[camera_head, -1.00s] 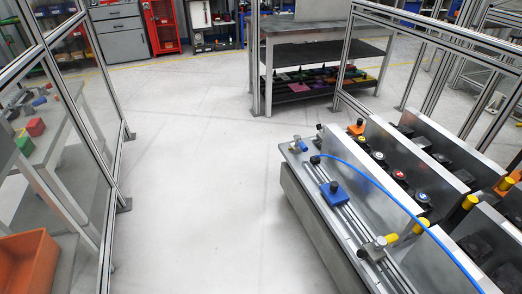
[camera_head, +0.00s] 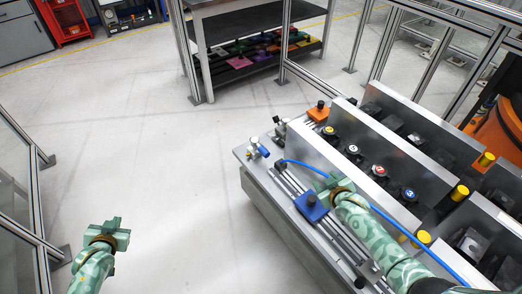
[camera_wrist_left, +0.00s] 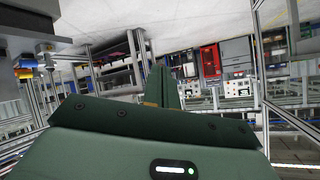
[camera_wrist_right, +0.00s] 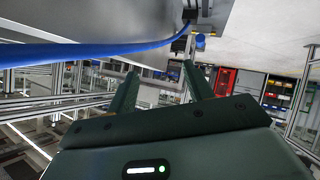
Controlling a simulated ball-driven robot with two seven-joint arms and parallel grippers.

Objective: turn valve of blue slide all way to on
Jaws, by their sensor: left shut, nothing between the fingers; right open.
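The blue slide block (camera_head: 311,207) sits on the rails of the drive unit. A small valve with a blue handle (camera_head: 262,152) is at the unit's far left end; I cannot tell its exact setting. In the right wrist view a small blue part (camera_wrist_right: 200,42) shows beyond the fingers. My right gripper (camera_head: 326,182) is open and empty above the rails, just beyond the blue slide. Its fingers also show apart in the right wrist view (camera_wrist_right: 160,88). My left gripper (camera_head: 116,232) is shut and empty over the floor, left of the unit; its fingers touch in the left wrist view (camera_wrist_left: 160,88).
A blue hose (camera_head: 390,217) arcs along the unit, passing near my right gripper and arm. Upright metal plates (camera_head: 335,158) stand beside the rails, with several coloured knobs behind. The floor (camera_head: 180,180) between my left gripper and the unit is clear. A shelf bench (camera_head: 262,25) stands behind.

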